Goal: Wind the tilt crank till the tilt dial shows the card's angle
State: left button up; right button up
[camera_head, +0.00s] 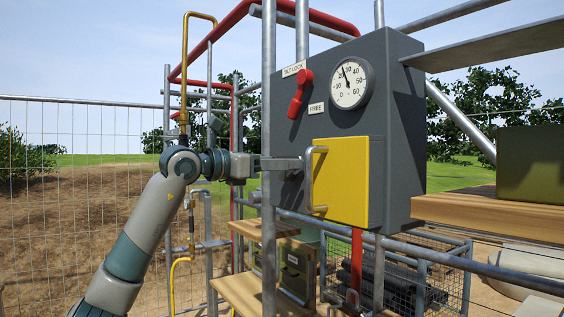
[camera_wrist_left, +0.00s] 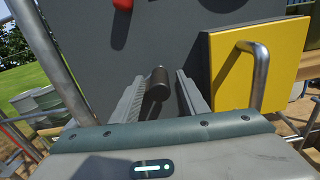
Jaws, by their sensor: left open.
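The tilt dial (camera_head: 350,83) is a white round gauge on the dark grey box, its needle pointing up and slightly left, near the 20 and 30 marks. A dark cylindrical knob (camera_wrist_left: 158,80), apparently the tilt crank's grip, stands out from the box face. My left gripper (camera_head: 292,164) is level with the box's lower left part, left of the yellow door. In the left wrist view its open fingers (camera_wrist_left: 160,95) lie either side of the knob; whether they touch it I cannot tell. I cannot make out the angle card. My right gripper is out of view.
A yellow door (camera_head: 342,190) with a metal handle (camera_head: 317,180) sits just right of my left gripper. The red tilt-lock lever (camera_head: 300,93) above hangs down-left, beside the FREE plate (camera_head: 316,108). A vertical scaffold pole (camera_head: 268,80) passes close by. A wooden shelf (camera_head: 500,213) is at right.

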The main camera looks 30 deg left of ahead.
pick_arm(q)
jog(key=shift+c, duration=0.6)
grip_shut()
dwell(0.8)
